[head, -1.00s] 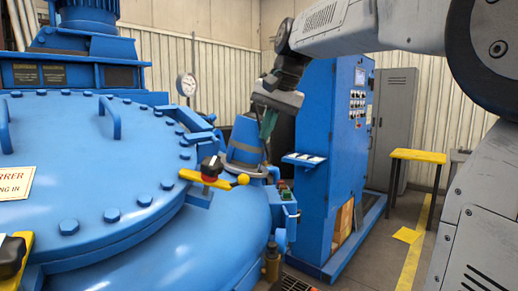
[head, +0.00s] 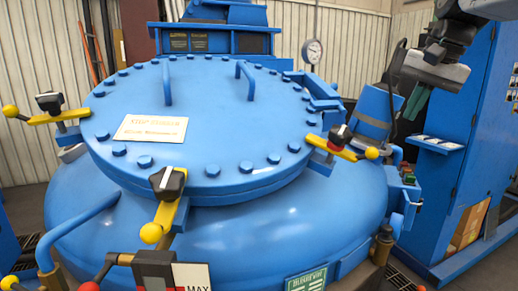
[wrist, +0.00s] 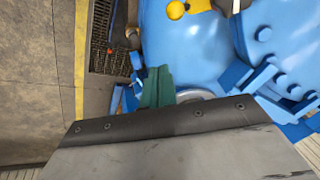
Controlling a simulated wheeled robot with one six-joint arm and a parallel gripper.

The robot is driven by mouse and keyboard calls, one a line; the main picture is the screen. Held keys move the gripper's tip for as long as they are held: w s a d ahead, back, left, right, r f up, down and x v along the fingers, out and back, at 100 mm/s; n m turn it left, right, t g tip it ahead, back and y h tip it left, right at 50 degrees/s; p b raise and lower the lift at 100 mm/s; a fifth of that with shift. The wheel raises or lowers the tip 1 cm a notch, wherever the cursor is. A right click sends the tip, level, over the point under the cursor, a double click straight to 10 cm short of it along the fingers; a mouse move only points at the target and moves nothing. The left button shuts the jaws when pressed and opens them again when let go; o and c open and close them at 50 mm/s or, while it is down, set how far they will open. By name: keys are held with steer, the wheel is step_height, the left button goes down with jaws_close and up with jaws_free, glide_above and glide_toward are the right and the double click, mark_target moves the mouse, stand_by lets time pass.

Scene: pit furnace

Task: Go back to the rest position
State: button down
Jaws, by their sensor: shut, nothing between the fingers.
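My gripper (head: 416,102) is at the upper right of the head view, with green fingers pointing down. It is raised, in front of the blue cabinet and to the right of the furnace lid. In the wrist view the green fingers (wrist: 158,88) are together with nothing between them. Behind them lie the blue furnace body (wrist: 185,40) and the floor. No rest position is marked in these views.
The blue furnace lid (head: 215,110) has bolts, two handles and yellow-armed clamps (head: 165,205) around its rim. A gauge (head: 312,51) stands behind it. The blue cabinet (head: 470,150) with a small shelf (head: 435,144) is at the right. A floor grate (wrist: 107,45) shows in the wrist view.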

steer(key=s+a+f+n+g, duration=0.1)
steer(key=s+a+f+n, duration=0.2)
steer(key=s+f, duration=0.8)
steer(key=s+a+f+n+g+h, duration=0.1)
steer(key=s+a+f+n, duration=0.3)
steer(key=s+f, duration=0.7)
steer(key=s+a, duration=0.2)
steer(key=s, duration=0.1)
steer(key=shift+s+a+f, duration=0.25)
steer(key=shift+s+a, duration=0.05)
steer(key=shift+a, duration=0.1)
